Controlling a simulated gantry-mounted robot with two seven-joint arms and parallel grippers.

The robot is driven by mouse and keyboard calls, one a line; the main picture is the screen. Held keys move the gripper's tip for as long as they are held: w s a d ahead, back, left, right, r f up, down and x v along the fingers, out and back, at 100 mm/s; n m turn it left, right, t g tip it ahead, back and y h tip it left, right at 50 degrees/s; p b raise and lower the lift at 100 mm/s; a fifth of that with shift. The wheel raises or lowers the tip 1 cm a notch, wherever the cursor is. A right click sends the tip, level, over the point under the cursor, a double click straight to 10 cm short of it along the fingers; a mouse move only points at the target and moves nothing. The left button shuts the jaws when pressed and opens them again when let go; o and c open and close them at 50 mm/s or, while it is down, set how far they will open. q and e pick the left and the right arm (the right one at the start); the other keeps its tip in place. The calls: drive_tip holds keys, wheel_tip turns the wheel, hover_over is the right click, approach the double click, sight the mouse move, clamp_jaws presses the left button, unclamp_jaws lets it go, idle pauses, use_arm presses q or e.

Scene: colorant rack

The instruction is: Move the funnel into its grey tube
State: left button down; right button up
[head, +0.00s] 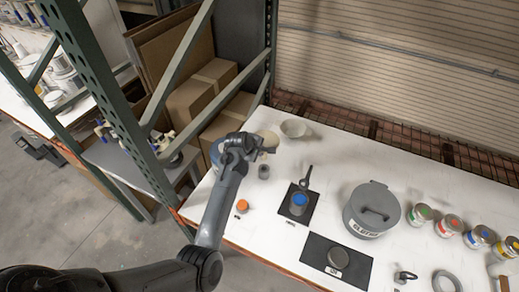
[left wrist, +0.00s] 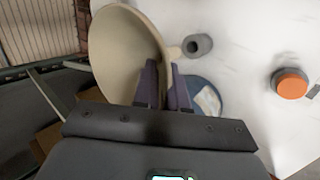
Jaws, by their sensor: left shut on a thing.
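My left gripper (head: 262,144) is shut on the cream funnel (head: 269,137), off the left end of the white table's middle. In the left wrist view the funnel (left wrist: 125,50) sits between the purple-grey fingers (left wrist: 164,88), its wide mouth to the left and its spout pointing right. The grey tube (head: 264,171) stands upright on the table, just below the funnel in the head view. In the left wrist view the open end of the tube (left wrist: 197,45) shows just beyond the spout tip; I cannot tell whether they touch. My right gripper is not in view.
A blue-lidded can (head: 216,153) is close beside my left gripper. A large grey lidded pot (head: 371,209) and several paint cans are to the right. A green rack post (head: 110,92) rises at left.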

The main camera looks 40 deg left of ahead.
sight(264, 157)
use_arm(q)
drive_tip(key=shift+f+b, duration=0.75)
drive_tip(key=shift+f, duration=0.85)
drive_tip(key=shift+f+b, duration=0.65)
drive_tip(key=shift+f, duration=0.65)
drive_tip(key=shift+p, duration=0.35)
drive_tip(key=shift+p, duration=0.3)
drive_tip(key=shift+p, duration=0.3)
drive_tip(key=shift+f, duration=0.3)
drive_tip(key=shift+f+b, duration=0.75)
drive_tip(key=shift+f, duration=0.2)
drive_tip(key=shift+f+b, duration=0.6)
drive_tip(key=shift+f, duration=0.4)
drive_tip(key=shift+f+b, duration=0.6)
drive_tip(key=shift+f, duration=0.45)
